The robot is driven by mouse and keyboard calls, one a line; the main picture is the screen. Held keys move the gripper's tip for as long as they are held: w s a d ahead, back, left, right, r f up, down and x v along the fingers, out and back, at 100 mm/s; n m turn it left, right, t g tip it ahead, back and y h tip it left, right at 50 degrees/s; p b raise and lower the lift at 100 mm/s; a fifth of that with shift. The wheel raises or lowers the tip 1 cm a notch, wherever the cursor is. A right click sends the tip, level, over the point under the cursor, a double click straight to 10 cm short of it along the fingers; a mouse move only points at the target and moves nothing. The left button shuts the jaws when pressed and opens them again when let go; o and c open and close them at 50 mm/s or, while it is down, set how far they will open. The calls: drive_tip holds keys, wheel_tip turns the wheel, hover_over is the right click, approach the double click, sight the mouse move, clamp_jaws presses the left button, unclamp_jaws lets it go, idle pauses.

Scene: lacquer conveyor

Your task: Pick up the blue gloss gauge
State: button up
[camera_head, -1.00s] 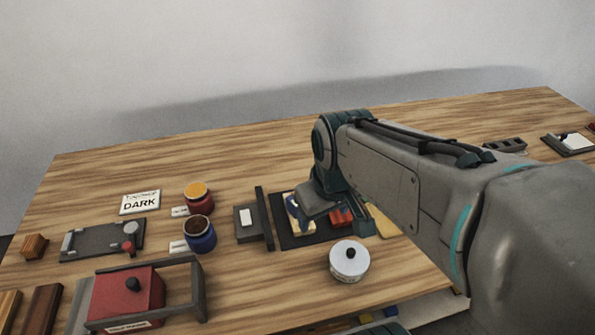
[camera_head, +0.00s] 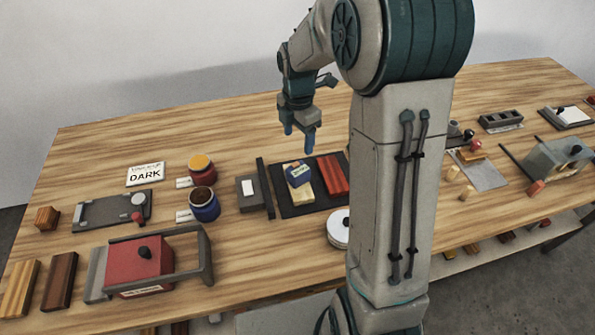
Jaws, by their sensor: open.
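A small blue block-like thing with a pale marked face, which looks like the blue gloss gauge (camera_head: 298,174), sits on the black mat (camera_head: 292,211). It rests on or against a pale yellow panel (camera_head: 304,192), and I cannot tell which. My gripper (camera_head: 299,138) is open and empty, with blue fingertips pointing down. It hangs in the air, just above the gauge in the picture and apart from it.
A red panel (camera_head: 333,176) lies on the mat's right side. A grey upright bar (camera_head: 265,188) stands left of the mat. A round white pot (camera_head: 338,228) is partly hidden by my arm. Two jars (camera_head: 203,208) (camera_head: 200,170) stand left. The table behind is clear.

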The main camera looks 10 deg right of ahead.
sight(298, 168)
wheel_tip(298, 168, down, 8)
drive_tip(key=shift+r+p, duration=0.1)
drive_tip(key=shift+p, duration=0.3)
drive_tip(key=shift+s+a+f+p, duration=0.15)
drive_tip(key=shift+f+p, duration=0.15)
drive_tip(key=shift+f, duration=0.6)
drive_tip(key=shift+s+d+f+p, duration=0.1)
drive_tip(key=shift+s+f+p, duration=0.15)
drive_tip(key=shift+f, duration=0.65)
drive_tip(key=shift+s+a+f+p, duration=0.1)
drive_tip(key=shift+f+p, duration=0.2)
drive_tip(key=shift+f, duration=0.6)
drive_tip(key=c, duration=1.3)
drive_tip(key=shift+c, duration=0.3)
drive_tip(key=shift+r, duration=0.15)
